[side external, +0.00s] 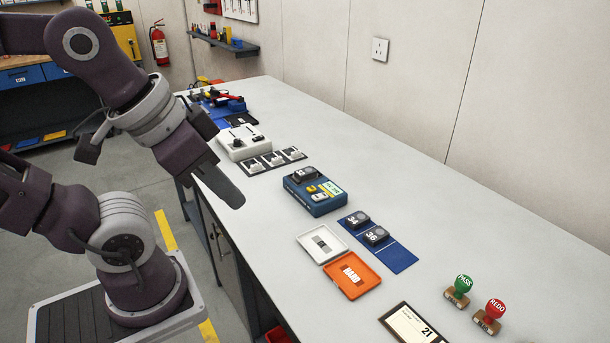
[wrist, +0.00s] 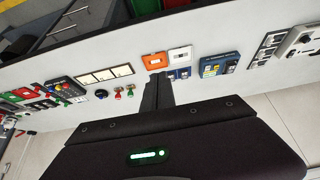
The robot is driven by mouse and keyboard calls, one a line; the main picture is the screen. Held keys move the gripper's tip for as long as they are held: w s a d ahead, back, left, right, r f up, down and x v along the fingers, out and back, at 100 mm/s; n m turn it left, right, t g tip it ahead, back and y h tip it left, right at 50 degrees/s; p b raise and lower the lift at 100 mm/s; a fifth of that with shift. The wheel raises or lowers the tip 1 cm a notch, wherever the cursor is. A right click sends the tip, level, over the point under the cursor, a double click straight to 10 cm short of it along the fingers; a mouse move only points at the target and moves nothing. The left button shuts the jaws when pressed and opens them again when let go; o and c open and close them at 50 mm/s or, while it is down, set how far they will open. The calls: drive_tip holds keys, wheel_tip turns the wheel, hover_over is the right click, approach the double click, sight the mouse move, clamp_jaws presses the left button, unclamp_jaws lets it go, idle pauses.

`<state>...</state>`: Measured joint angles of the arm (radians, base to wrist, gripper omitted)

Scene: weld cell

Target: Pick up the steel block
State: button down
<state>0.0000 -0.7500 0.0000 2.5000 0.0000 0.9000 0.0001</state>
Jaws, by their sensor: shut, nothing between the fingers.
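A small grey block (side external: 321,242), which looks like the steel block, lies in a shallow white tray (side external: 306,240) on the bench. The white tray also shows in the wrist view (wrist: 180,59), above and right of the fingertips. An orange tray (side external: 373,284), lettered HARD, sits beside it with a small brownish piece in it; it shows in the wrist view too (wrist: 146,61). My gripper (side external: 236,201) is shut and empty, above the bench's near edge, up and left of the trays and apart from them. Its closed fingers show in the wrist view (wrist: 158,80).
A blue mat (side external: 398,259) with blocks marked 34 and 36 adjoins the trays. Behind it stands a blue device (side external: 315,206). Green PASS (side external: 459,289) and red REDO (side external: 490,315) stamps stand at the right.

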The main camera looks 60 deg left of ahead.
drive_tip(key=c, duration=0.9)
unclamp_jaws()
